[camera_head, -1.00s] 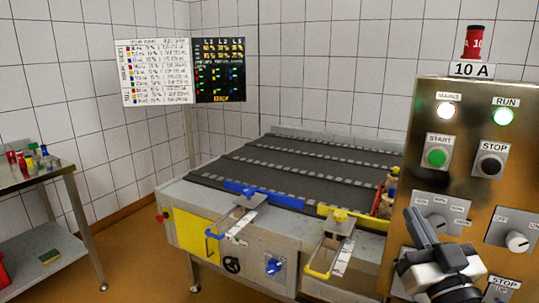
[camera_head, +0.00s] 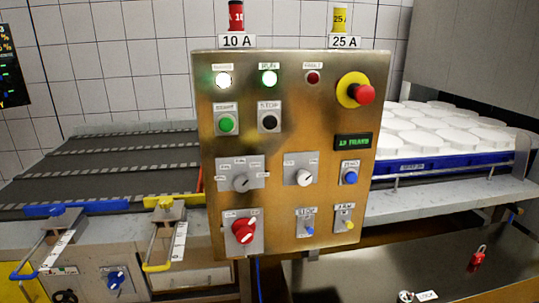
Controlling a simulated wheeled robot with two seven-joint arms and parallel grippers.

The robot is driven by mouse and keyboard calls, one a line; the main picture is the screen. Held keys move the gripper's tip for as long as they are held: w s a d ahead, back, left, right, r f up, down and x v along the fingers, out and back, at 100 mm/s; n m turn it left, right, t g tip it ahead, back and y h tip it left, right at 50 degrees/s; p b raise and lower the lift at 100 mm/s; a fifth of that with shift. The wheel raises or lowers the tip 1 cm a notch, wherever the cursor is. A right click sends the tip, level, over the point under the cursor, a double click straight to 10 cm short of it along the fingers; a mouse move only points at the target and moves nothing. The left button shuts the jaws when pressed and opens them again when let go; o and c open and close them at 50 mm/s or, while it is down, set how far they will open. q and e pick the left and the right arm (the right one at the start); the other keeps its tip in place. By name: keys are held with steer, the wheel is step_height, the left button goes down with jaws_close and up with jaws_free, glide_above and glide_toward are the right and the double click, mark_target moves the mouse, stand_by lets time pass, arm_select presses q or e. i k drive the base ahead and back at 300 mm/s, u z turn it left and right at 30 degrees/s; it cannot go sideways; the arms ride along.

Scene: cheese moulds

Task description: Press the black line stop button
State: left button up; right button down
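The black stop button (camera_head: 269,122) sits on a pale plate labelled STOP in the upper left part of the brass-coloured control panel (camera_head: 305,225). The green start button (camera_head: 226,124) is just left of it. Above them the white mains lamp (camera_head: 223,79) and the green run lamp (camera_head: 269,78) are lit. Neither of my grippers shows in the head view now, and nothing covers the stop button.
A red and yellow emergency button (camera_head: 361,93), rotary knobs and a red switch (camera_head: 243,231) share the panel. A dark conveyor (camera_head: 110,160) lies left. White moulds (camera_head: 440,125) stand in a blue tray at right. A red padlock (camera_head: 478,258) is at lower right.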

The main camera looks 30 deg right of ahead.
mark_target(270, 122)
steer(key=z, duration=0.7)
